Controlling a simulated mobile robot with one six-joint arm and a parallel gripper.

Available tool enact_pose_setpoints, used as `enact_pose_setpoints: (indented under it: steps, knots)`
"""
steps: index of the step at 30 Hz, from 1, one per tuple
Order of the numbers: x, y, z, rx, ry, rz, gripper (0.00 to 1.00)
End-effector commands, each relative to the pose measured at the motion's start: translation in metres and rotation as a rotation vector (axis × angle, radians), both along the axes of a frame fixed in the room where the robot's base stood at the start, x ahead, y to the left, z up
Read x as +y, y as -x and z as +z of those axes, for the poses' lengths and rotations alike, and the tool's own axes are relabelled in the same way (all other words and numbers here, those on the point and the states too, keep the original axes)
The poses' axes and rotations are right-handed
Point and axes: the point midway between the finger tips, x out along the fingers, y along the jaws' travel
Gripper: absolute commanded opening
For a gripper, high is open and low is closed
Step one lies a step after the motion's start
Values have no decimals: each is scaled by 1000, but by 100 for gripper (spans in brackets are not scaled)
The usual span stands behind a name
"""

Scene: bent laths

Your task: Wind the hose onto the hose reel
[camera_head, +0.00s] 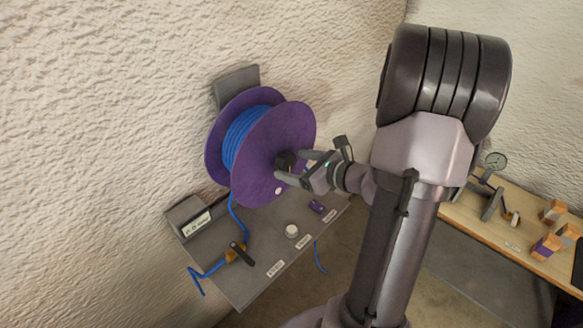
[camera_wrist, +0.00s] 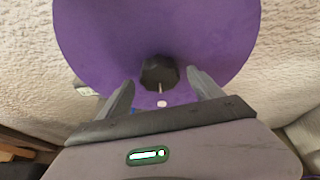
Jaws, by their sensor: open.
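The hose reel (camera_head: 262,168) has two purple discs and is mounted on the wall by a grey bracket. Blue hose (camera_head: 243,133) is wound in a thick band between the discs. A free length of hose (camera_head: 233,215) hangs from the reel to the grey shelf and runs past an orange-brown fitting with a black handle (camera_head: 240,254). A dark hub knob (camera_head: 287,161) sits at the middle of the front disc; it also shows in the wrist view (camera_wrist: 160,72). My gripper (camera_head: 289,166) is open in front of the disc, its fingers on either side of the knob, with gaps in the wrist view.
The grey shelf (camera_head: 240,292) below the reel carries a display box (camera_head: 190,219), a white round knob (camera_head: 292,231) and a small purple piece (camera_head: 317,207). A wooden bench (camera_head: 480,229) with a gauge and blocks stands at right. The textured wall is close behind the reel.

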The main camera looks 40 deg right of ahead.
Motion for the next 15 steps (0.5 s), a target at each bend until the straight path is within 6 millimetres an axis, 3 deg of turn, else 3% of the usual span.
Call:
enact_pose_setpoints:
  steps: [5,13,15]
  knots:
    - [2,-14,-6,-1,-1,0,75]
    - [2,-16,-6,-1,-2,-1,75]
    - [2,-15,-6,-1,-2,-1,62]
